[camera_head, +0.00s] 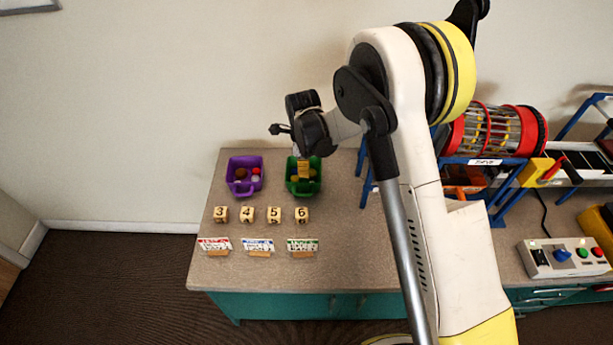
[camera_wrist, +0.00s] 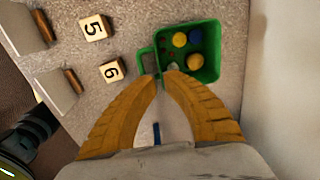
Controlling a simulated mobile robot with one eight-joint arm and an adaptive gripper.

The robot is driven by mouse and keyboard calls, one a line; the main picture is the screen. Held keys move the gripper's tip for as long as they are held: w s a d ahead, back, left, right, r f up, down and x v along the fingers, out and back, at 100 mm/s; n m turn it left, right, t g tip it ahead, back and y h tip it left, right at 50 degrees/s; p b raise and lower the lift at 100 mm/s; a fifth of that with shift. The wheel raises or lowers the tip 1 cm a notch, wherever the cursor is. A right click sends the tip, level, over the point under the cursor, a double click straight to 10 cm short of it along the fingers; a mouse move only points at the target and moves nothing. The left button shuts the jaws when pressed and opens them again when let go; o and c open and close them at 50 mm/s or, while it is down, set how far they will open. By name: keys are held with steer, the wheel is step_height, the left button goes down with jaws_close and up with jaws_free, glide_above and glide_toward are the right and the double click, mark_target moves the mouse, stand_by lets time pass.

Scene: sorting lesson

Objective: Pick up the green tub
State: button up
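The green tub (camera_head: 316,186) stands on the table at the back, to the right of a purple tub. In the wrist view, the green tub (camera_wrist: 216,52) shows from above with yellow and blue round pieces inside and a loop handle (camera_wrist: 140,62) on its left. My gripper (camera_head: 303,172) is at the green tub, reaching down from above. In the wrist view, my gripper's orange fingertips (camera_wrist: 163,76) are close together at the tub's near edge, beside the handle. Whether they hold the edge is hidden.
The purple tub (camera_head: 258,186) with small pieces stands close on the left. Several number blocks (camera_head: 247,214) and label cards (camera_head: 258,246) lie in front. A striped drum (camera_head: 492,131) and a control box (camera_head: 562,257) are on the right. The wall is close behind.

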mark_target(304, 189)
steer(key=f+b, duration=0.1)
steer(key=f, duration=0.2)
steer(key=f+b, duration=0.1)
steer(key=f, duration=0.2)
steer(key=f+b, duration=0.1)
steer(key=f, duration=0.2)
steer(key=shift+w+a+f+b, duration=0.1)
steer(key=shift+w+f+b, duration=0.15)
steer(key=shift+w+b, duration=0.1)
steer(key=shift+r, duration=0.1)
jaws_close()
